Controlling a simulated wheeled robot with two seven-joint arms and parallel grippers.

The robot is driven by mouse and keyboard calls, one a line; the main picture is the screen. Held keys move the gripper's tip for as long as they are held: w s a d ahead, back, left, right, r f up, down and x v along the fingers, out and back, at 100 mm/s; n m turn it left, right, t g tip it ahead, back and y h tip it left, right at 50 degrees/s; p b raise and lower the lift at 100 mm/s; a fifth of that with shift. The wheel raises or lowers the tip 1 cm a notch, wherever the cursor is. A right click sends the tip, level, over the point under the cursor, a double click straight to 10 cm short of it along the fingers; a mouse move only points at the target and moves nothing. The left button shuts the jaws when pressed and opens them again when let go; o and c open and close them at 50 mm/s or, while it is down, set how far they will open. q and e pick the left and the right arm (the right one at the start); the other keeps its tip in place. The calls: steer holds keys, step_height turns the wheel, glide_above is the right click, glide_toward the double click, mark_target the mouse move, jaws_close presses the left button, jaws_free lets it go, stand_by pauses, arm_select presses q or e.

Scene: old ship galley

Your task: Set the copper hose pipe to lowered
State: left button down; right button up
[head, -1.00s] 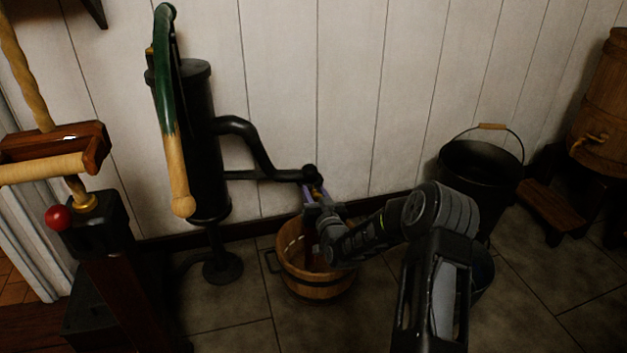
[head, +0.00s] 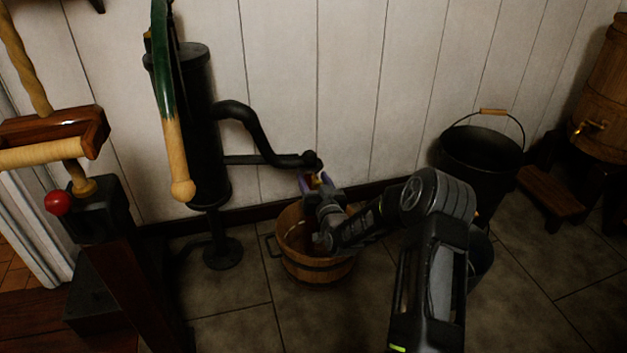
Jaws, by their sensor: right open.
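A black hand pump (head: 205,125) with a curved spout stands against the wall. A small brass-coloured piece (head: 319,181) shows at the spout's outer end; I cannot tell if it is part of the copper hose pipe. My right gripper (head: 316,182) is open at the spout end, its purple-edged fingers beside this piece. Contact cannot be made out. A dark reddish shape shows below, over the wooden bucket (head: 315,270), partly hidden by my gripper and too dim to identify. My left gripper is not in view.
The pump's green handle (head: 168,95) hangs at its front left. A black bucket (head: 482,160) and a wooden step (head: 550,195) stand to the right, with a barrel (head: 603,95) beyond. A post with a red knob (head: 58,203) stands at left.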

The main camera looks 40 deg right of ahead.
steer(key=shift+s+a+r+p, duration=0.15)
steer(key=shift+s+p, duration=0.2)
steer(key=shift+s, duration=0.2)
steer(key=p+v, duration=0.2)
steer(key=v, duration=0.4)
steer(key=shift+s+a, duration=0.2)
steer(key=shift+s, duration=0.1)
steer(key=shift+f, duration=0.2)
